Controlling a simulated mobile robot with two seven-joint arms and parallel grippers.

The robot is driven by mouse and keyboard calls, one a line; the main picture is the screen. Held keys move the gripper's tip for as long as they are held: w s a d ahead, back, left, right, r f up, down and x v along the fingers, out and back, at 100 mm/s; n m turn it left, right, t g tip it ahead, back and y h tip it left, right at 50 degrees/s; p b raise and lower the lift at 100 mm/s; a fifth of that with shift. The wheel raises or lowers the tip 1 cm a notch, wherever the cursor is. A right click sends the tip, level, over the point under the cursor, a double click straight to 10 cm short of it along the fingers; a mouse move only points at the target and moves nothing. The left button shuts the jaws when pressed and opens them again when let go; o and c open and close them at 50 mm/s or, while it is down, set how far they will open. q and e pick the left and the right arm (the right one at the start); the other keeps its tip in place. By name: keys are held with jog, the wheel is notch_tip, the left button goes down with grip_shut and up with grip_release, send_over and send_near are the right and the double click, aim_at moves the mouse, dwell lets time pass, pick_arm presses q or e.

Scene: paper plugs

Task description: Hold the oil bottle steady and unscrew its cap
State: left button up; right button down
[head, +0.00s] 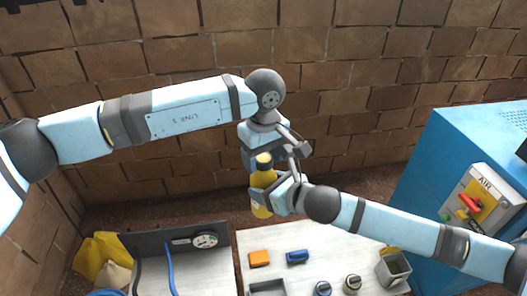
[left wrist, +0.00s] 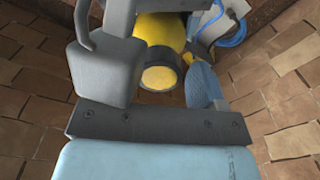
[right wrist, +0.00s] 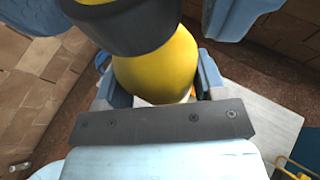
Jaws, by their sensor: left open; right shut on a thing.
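The yellow oil bottle (head: 261,205) is held up above the white table, roughly upright. Its dark cap (head: 264,162) is on top, and in the left wrist view the cap (left wrist: 160,77) shows a yellow top face. My right gripper (head: 273,196) is shut on the bottle's body; the right wrist view shows the yellow body (right wrist: 160,68) between its fingers and the dark cap (right wrist: 125,25) above. My left gripper (head: 268,157) is open at the cap.
The white table (head: 330,250) below holds an orange block (head: 259,258), a blue item (head: 297,256), small jars and a grey bin (head: 394,269). A panel with a gauge (head: 205,240) stands at left. A blue cabinet (head: 440,150) stands at right, a brick wall behind.

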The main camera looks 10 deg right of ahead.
pick_arm(q)
jog(key=c, duration=1)
jog(key=n, duration=1.2)
jog(key=o, duration=1)
jog(key=shift+r, duration=0.15)
